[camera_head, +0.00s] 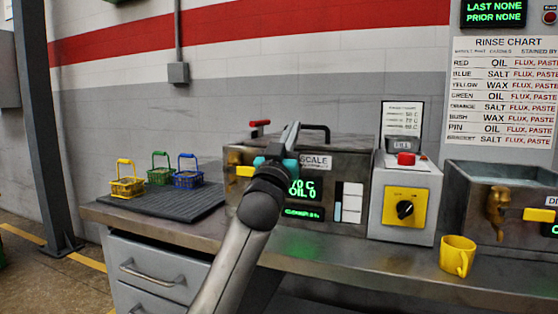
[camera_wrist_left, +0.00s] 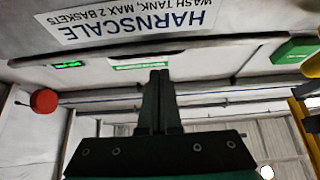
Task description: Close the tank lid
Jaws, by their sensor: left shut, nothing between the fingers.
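The wash tank (camera_head: 345,170) is a dark metal box on the bench, with a label ending in SCALE and green displays on its front. Its lid (camera_head: 350,142) shows as a brownish, nearly flat top with a black handle (camera_head: 318,128) behind my gripper; I cannot tell whether it is fully down. My left gripper (camera_head: 293,130) is shut and empty, pointing up in front of the tank and hiding part of its front and top. In the left wrist view, the shut fingers (camera_wrist_left: 160,74) are below the upside-down HARNSCALE label (camera_wrist_left: 130,20). My right gripper is not in view.
Yellow (camera_head: 127,187), green (camera_head: 160,175) and blue (camera_head: 188,179) baskets stand on a dark ribbed mat (camera_head: 165,203) at left. A grey control box (camera_head: 405,200) with a yellow dial stands right of the tank. A yellow mug (camera_head: 456,256) and another tank (camera_head: 510,180) are farther right.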

